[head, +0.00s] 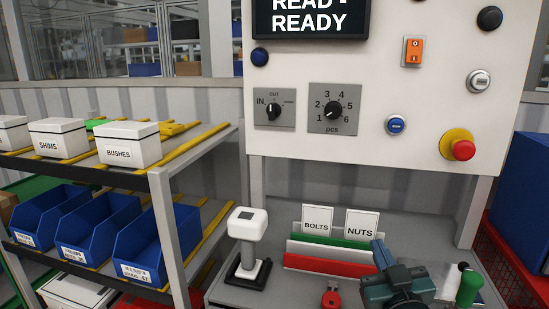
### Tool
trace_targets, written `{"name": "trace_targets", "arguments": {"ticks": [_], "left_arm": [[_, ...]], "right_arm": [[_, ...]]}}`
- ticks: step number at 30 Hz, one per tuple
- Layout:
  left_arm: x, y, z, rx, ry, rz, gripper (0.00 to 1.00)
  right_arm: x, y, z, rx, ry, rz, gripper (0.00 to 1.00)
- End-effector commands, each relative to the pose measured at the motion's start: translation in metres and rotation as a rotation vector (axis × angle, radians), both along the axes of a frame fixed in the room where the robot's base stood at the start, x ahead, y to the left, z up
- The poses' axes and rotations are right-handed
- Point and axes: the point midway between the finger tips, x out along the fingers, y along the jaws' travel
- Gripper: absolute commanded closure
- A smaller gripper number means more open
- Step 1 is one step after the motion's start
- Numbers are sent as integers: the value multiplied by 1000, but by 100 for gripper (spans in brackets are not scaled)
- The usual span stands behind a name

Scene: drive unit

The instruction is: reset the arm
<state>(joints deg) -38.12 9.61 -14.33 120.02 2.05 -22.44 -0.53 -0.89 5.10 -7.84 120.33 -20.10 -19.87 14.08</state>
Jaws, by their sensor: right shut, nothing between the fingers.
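My right gripper (381,251) is low in the right half of the head view, over the workbench. Its dark teal body fills the bottom edge there, and its narrow fingers point up and away. They are shut with nothing between them. They are in front of the right end of the red and green racks, below the NUTS card (361,223). My left gripper is not in view.
The grey bench holds a white-headed lever (247,226), a red piece (331,295) and a green-handled tool (468,288). A control panel (350,150) with knobs and a red stop button (463,150) stands behind. A shelf (160,180) with blue bins is left.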

Motion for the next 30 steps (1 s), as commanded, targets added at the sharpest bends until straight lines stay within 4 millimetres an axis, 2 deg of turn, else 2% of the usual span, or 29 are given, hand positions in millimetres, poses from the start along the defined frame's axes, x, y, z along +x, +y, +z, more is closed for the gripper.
{"name": "trace_targets", "arguments": {"ticks": [1,3,5,6,9,12,15,18,30], "left_arm": [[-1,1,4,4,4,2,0],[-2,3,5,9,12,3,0],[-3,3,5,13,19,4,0],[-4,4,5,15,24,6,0],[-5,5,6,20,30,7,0],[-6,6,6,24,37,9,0],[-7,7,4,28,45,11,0],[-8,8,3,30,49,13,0],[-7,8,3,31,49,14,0]], "right_arm": [[-14,7,-39,0,105,25,100],[-37,15,-87,4,230,58,100],[-61,22,-126,8,336,86,100],[-80,27,-150,13,404,106,100],[-126,38,-200,27,558,147,100],[-169,46,-234,42,679,180,100],[-199,52,-254,54,756,202,100],[-214,55,-263,61,795,214,100],[-217,56,-265,62,802,216,100]]}}
